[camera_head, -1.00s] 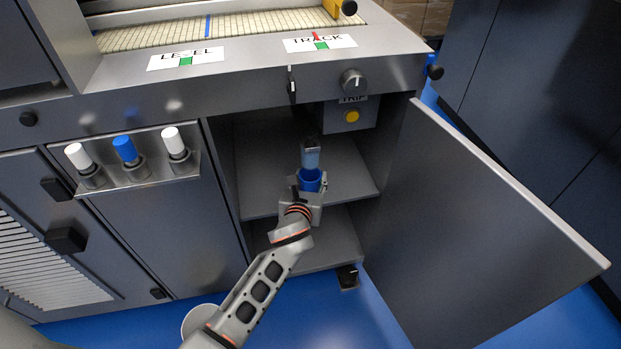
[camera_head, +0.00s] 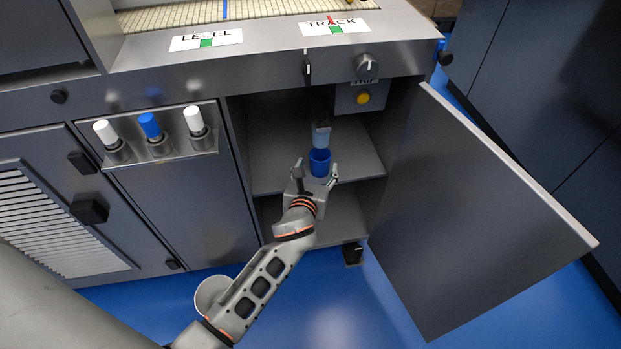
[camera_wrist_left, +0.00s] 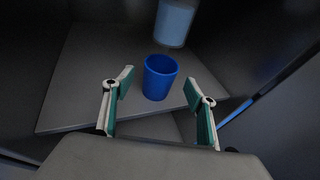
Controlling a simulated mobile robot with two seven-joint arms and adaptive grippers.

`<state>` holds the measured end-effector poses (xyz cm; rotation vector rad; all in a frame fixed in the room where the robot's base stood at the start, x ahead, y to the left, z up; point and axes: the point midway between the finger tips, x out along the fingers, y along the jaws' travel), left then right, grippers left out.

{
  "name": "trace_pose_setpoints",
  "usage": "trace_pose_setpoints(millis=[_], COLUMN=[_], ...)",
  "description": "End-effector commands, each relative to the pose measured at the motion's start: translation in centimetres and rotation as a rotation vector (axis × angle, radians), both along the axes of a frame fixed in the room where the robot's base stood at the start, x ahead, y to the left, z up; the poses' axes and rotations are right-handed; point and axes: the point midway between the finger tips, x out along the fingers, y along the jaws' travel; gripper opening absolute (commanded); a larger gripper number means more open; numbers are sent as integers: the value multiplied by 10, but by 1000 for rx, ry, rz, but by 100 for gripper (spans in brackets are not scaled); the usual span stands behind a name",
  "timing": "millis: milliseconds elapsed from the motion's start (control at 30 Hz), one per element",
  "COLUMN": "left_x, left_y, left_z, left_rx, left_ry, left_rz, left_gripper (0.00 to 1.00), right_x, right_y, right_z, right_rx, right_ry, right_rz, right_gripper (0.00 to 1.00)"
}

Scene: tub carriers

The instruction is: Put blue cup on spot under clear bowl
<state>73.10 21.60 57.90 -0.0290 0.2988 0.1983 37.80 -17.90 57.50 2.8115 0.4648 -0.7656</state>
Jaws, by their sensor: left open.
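The blue cup (camera_head: 320,163) stands upright on the upper shelf (camera_head: 268,165) of the open cabinet. The clear bowl (camera_head: 321,136), pale blue, hangs from a dark fitting just above the cup in the head view. In the left wrist view the bowl (camera_wrist_left: 175,20) appears beyond and slightly right of the cup (camera_wrist_left: 160,77); I cannot tell whether the cup is exactly under it. No marked spot is visible. My left gripper (camera_head: 316,171) is open in front of the cup. In the left wrist view its fingers (camera_wrist_left: 158,84) are spread to both sides, apart from the cup. My right gripper is not in view.
The open cabinet door (camera_head: 480,210) stands out on the right. A box with a yellow button (camera_head: 363,97) hangs at the cabinet's upper right. A rack (camera_head: 165,150) with white and blue capped tubes is on the left panel. A white round container (camera_head: 211,291) stands on the floor.

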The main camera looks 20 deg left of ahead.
Motion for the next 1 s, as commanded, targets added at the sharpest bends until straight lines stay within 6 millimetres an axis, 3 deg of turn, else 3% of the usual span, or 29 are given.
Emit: trace_pose_setpoints(millis=[33,200,400,1000], left_x=[-8,-34,-50,-54], left_y=[-2,-7,-10,-11], left_z=[10,15,17,16], left_rx=[1,1,-1,-4], left_ry=[-8,-5,-1,0], left_rz=[-1,-1,0,0], left_gripper=[57,57,57,57], right_x=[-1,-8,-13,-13], right_y=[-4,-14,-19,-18], right_z=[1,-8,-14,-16], right_rx=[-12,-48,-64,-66], right_ry=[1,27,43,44], right_rz=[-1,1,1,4], right_gripper=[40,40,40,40])
